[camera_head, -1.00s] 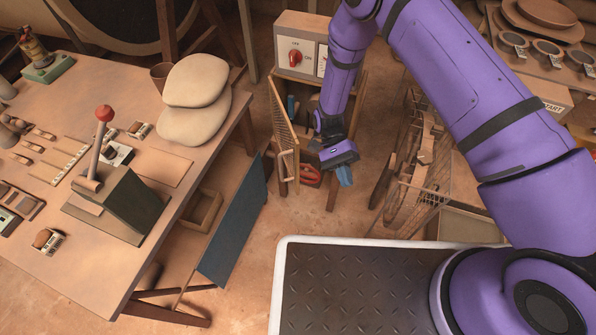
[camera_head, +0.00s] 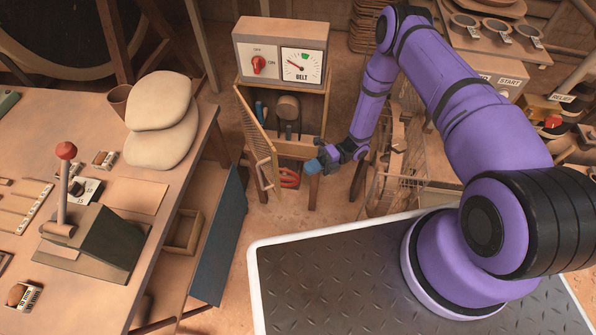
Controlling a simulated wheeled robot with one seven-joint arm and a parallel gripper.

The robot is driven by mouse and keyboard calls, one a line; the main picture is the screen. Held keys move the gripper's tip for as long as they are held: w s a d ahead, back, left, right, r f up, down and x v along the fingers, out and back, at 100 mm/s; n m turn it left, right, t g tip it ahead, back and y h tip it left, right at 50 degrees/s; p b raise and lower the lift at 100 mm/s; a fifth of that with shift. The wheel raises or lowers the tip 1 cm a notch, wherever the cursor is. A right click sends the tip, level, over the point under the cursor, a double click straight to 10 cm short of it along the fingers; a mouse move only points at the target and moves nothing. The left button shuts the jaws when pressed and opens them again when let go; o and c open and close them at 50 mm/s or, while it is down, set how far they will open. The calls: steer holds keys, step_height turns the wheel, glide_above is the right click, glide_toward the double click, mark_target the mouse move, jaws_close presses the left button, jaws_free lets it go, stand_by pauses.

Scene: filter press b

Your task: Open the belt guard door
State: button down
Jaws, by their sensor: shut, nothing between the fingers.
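The belt guard door (camera_head: 256,139) is a mesh panel in a wooden frame on the left side of the belt cabinet (camera_head: 284,82). It stands swung out toward me, well ajar, and the inside of the cabinet shows. A pale upright handle (camera_head: 264,174) is on the door's outer face near its free edge. Inside are a round pulley (camera_head: 288,107) and small blue and green parts. My gripper (camera_head: 316,167) is shut and empty. It is at the lower right front of the cabinet, to the right of the door and apart from it.
A red switch and a BELT gauge (camera_head: 302,65) sit on top of the cabinet. A red ring-like thing (camera_head: 289,178) lies below it. A wire mesh guard (camera_head: 398,180) stands to the right. The workbench (camera_head: 187,200) with a red-knobbed lever fills the left. Some floor is free between.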

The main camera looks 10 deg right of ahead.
steer(key=x, duration=0.9)
